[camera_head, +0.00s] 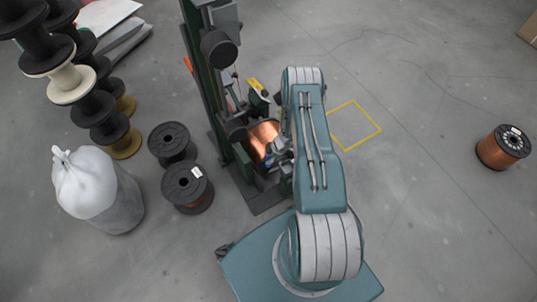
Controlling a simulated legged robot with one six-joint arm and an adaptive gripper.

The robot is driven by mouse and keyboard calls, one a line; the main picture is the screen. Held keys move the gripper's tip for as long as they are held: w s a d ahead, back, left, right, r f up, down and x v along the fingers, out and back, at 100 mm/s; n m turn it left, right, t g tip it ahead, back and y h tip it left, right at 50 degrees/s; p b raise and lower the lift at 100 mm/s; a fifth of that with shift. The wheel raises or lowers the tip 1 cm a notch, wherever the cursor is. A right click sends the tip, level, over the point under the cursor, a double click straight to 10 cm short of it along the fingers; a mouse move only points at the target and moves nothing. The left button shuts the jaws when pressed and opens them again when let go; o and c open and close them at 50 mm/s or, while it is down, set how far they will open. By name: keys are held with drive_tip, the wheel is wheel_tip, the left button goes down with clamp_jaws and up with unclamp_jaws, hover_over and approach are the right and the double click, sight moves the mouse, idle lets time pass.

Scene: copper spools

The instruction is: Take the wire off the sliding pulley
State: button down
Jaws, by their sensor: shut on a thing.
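A green and grey winding machine (191,70) stands left of my arm. A dark round wheel (219,48) sits high on its column, and a smaller dark wheel (237,131) lower down. I cannot tell which is the sliding pulley. A copper-wound spool (262,135) shines in the machine's lower part. My gripper (277,157) is low at the machine, beside the copper spool and partly hidden by my arm. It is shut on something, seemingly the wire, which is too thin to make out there.
Two dark spools (188,187) and a white sack (97,190) stand left of the machine. Stacked spools (71,80) rise at upper left. A lone copper spool (503,148) stands far right. A yellow floor square (371,117) is empty. The right floor is mostly clear.

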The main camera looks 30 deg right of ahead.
drive_tip(key=a, duration=1.5)
wheel_tip(320, 180, up, 10)
drive_tip(key=a, duration=0.2)
drive_tip(key=shift+f, duration=0.15)
idle(0.4)
idle(0.6)
